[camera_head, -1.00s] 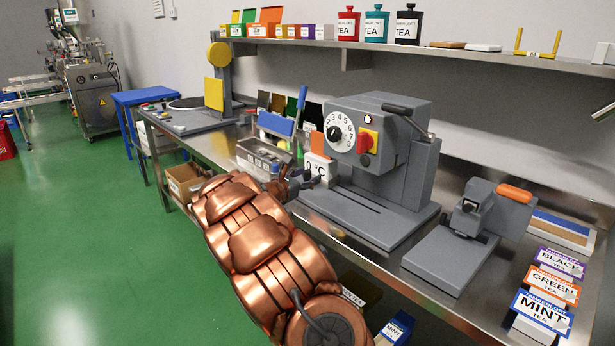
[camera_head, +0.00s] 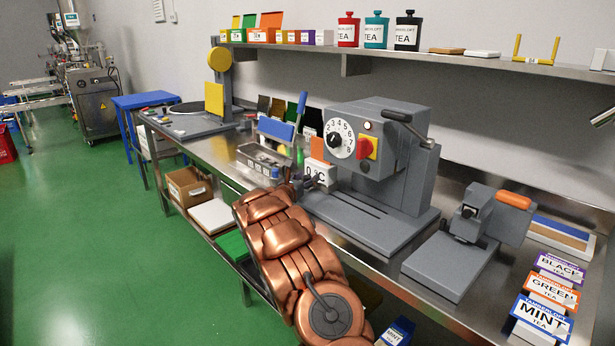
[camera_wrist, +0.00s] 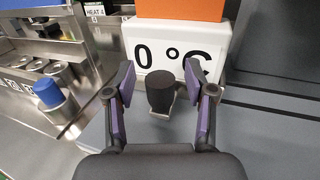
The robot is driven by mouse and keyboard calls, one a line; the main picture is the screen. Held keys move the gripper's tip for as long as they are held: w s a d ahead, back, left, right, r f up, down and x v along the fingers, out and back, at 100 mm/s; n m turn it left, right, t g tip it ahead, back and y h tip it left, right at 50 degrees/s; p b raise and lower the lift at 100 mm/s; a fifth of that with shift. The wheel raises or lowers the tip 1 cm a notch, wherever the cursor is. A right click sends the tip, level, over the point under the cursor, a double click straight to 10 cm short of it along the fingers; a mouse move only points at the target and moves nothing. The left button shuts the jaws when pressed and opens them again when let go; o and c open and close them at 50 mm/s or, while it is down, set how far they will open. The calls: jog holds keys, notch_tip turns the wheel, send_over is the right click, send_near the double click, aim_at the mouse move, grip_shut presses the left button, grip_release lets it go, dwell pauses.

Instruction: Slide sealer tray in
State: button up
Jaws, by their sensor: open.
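The grey sealer (camera_head: 370,140) stands on the steel bench in the head view, with a numbered dial, a red knob and a slotted base. A white panel reading "0 °C" (camera_wrist: 148,50) with an orange top is at its left side; it also shows in the head view (camera_head: 318,172). A dark round knob on a small pale bracket (camera_wrist: 160,92) sticks out in front of this panel; I cannot tell whether it belongs to the tray. My gripper (camera_wrist: 160,78) is open, its purple-padded fingers on either side of the knob with gaps. The tray itself is not clearly visible.
A steel rack with metal cups and a blue-topped item (camera_wrist: 47,92) is close on the left. A smaller grey machine with an orange handle (camera_head: 475,230) and tea boxes (camera_head: 545,310) stand to the right. The wall shelf (camera_head: 450,60) is above.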

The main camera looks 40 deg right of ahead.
jog(key=shift+w+d, duration=0.1)
jog(key=shift+d, duration=0.25)
grip_shut()
dwell(0.3)
